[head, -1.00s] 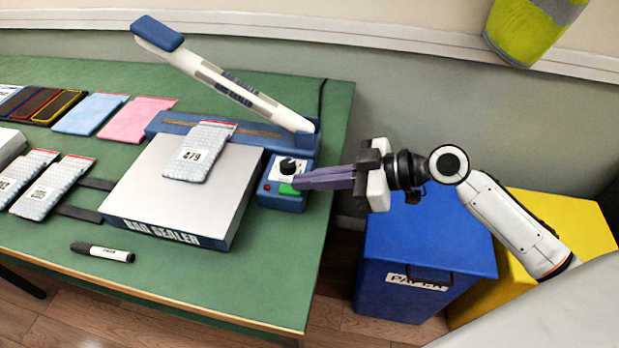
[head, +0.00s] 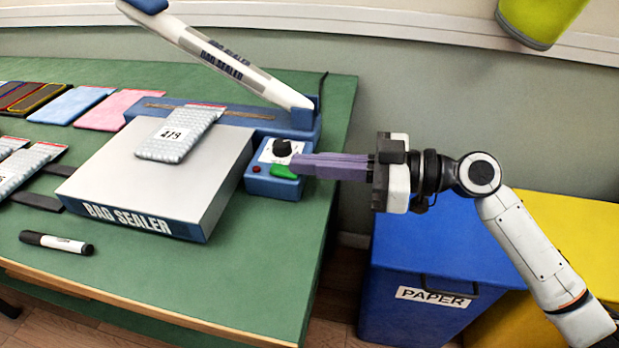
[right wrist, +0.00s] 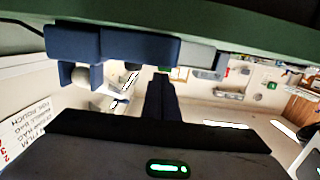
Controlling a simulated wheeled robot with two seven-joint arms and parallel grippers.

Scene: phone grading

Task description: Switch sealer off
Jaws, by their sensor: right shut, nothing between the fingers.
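The bag sealer (head: 160,190) stands on the green table with its white arm (head: 225,60) raised. Its blue control box (head: 272,187) carries a black knob (head: 282,148), a green switch (head: 284,172) and a small red lamp (head: 256,169). My right gripper (head: 295,164) is shut and empty. Its purple fingers reach in from the right, with the tips at the panel's right side, beside the switch and knob. I cannot tell whether they touch. The fingers also show in the right wrist view (right wrist: 160,85). My left gripper is not in view.
A padded bag (head: 178,138) with a number label lies on the sealer. A marker (head: 57,243) lies at its front left. Pink (head: 108,110) and blue (head: 72,104) pouches lie behind. A blue paper bin (head: 430,250) and yellow bin (head: 575,235) stand right of the table.

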